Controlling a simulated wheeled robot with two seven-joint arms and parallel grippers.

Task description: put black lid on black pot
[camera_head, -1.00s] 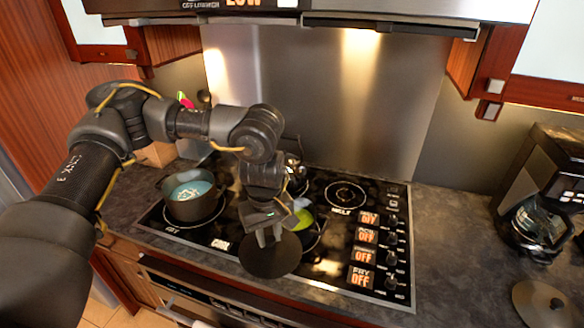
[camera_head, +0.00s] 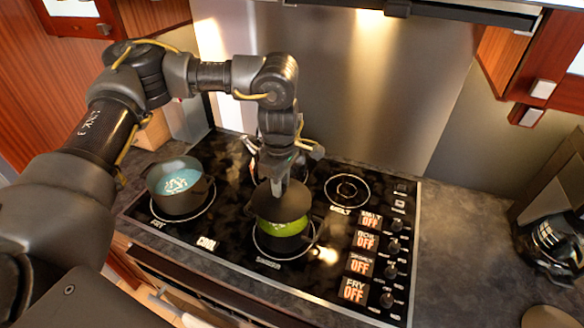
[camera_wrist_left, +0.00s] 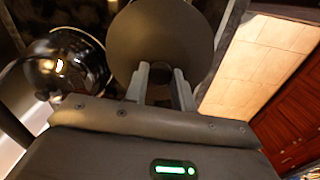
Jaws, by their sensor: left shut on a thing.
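My left gripper (camera_head: 281,184) is shut on the black lid (camera_head: 280,204) by its top. In the left wrist view the lid (camera_wrist_left: 163,38) is a dark disc beyond the fingertips (camera_wrist_left: 160,78). In the head view the lid is over a dark pot (camera_head: 282,244) on the front middle burner. Bright green contents (camera_head: 288,228) show below the lid's near edge, so the pot is only partly covered from this view. Whether the lid touches the rim cannot be told. Another dark pot (camera_head: 178,203) with blue-white contents stands open on the left burner. My right gripper is out of view.
The stovetop's rear right burner (camera_head: 347,189) is empty. Knobs and OFF labels (camera_head: 362,240) line its right side. A coffee maker (camera_head: 552,235) stands on the counter at right. A shiny rounded vessel (camera_wrist_left: 68,64) is beside the lid in the wrist view.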

